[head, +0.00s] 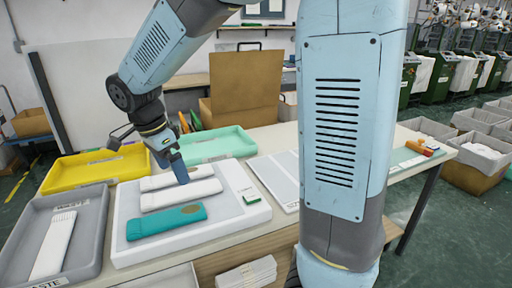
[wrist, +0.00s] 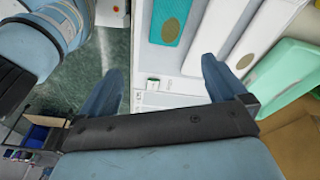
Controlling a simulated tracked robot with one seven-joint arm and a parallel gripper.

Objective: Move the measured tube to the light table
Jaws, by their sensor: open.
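A pale board (head: 240,215) on the table bears two white knitted tubes, a rear one (head: 160,181) and a middle one (head: 158,200), and a teal tube (head: 165,221) in front. Which is the measured tube I cannot tell. My gripper (head: 180,178) is low over the right part of the white tubes; contact is unclear. In the wrist view my gripper (wrist: 163,68) is open and empty, with the teal tube (wrist: 172,20) and a white tube (wrist: 218,25) beyond its fingers. A flat white panel (head: 278,175) lies right of the board; whether it is the light table is unclear.
A grey tray (head: 92,225) labelled waste holds a white piece (head: 54,245) at left. A yellow tray (head: 85,170) and a mint tray (head: 215,145) stand behind. A small green-and-white box (head: 250,196) sits at the board's right. My arm hides part of the table.

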